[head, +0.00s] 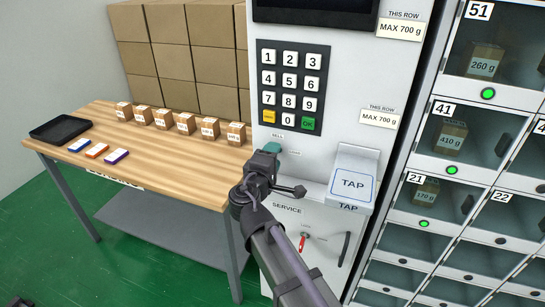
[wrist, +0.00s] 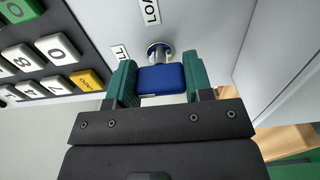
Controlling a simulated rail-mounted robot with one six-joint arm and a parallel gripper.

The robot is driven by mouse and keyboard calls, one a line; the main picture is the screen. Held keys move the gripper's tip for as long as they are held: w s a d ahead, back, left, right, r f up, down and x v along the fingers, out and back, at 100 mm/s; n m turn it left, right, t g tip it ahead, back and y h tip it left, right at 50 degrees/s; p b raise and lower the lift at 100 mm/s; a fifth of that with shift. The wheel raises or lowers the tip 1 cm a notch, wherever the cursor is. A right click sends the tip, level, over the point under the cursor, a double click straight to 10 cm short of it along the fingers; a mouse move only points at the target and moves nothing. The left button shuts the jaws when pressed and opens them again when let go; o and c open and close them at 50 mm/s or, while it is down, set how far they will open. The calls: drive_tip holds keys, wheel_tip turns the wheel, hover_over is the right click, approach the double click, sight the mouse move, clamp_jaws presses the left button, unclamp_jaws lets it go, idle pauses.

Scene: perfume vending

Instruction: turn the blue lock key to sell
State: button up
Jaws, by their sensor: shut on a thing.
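The blue lock key (wrist: 161,79) sits in a round metal lock (wrist: 159,51) on the white machine front, in the wrist view. My gripper (wrist: 160,80) has a green finger on each side of the key's blue head and is shut on it. The partly visible label "LOA" (wrist: 149,11) is above the lock, and the label ending in "LL" (wrist: 120,53) is at its left, partly hidden. In the head view my gripper (head: 272,150) is just below the SELL label (head: 278,137) and hides the key there.
The keypad (head: 291,87) is above my gripper and the TAP pad (head: 352,184) is to its right. A red key (head: 304,242) is in the service panel below. A wooden table (head: 180,150) with small boxes is at left. Glass-fronted lockers (head: 470,140) are at right.

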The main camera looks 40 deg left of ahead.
idle(0.4)
drive_tip(key=o, duration=0.9)
drive_tip(key=v, duration=1.1)
drive_tip(key=shift+w, duration=0.1)
